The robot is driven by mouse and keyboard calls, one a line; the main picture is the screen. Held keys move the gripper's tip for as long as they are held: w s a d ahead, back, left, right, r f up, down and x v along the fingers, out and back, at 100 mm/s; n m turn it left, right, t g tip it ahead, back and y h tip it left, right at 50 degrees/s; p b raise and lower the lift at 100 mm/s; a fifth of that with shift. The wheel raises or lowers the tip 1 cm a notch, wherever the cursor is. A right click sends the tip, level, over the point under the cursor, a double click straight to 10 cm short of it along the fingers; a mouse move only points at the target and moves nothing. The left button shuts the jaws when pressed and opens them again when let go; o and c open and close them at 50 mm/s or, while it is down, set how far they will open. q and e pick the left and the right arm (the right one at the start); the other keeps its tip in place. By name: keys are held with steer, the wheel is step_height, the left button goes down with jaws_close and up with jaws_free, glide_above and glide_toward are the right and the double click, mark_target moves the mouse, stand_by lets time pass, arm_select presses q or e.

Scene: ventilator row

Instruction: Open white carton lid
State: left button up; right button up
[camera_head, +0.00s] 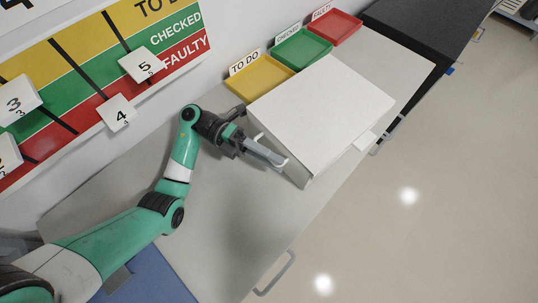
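The white carton (318,110) stands on the right part of the grey table, its broad flat lid facing up. The lid looks closed, with a small white tab (364,141) sticking out at its right edge. My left gripper (281,162) is at the carton's left side, its fingers pointing at the carton's near left edge. The fingertips are at or very near that edge; I cannot tell if they touch it. The finger gap is too small to judge. My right gripper is not in view.
Yellow (262,77), green (301,49) and red (335,28) trays stand behind the carton along the wall. A board with numbered cards (118,113) hangs at the left. The table (235,215) is clear in front of the carton; its front edge lies close by.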

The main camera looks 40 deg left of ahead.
arm_select(q)
jaws_close()
stand_by(1.1)
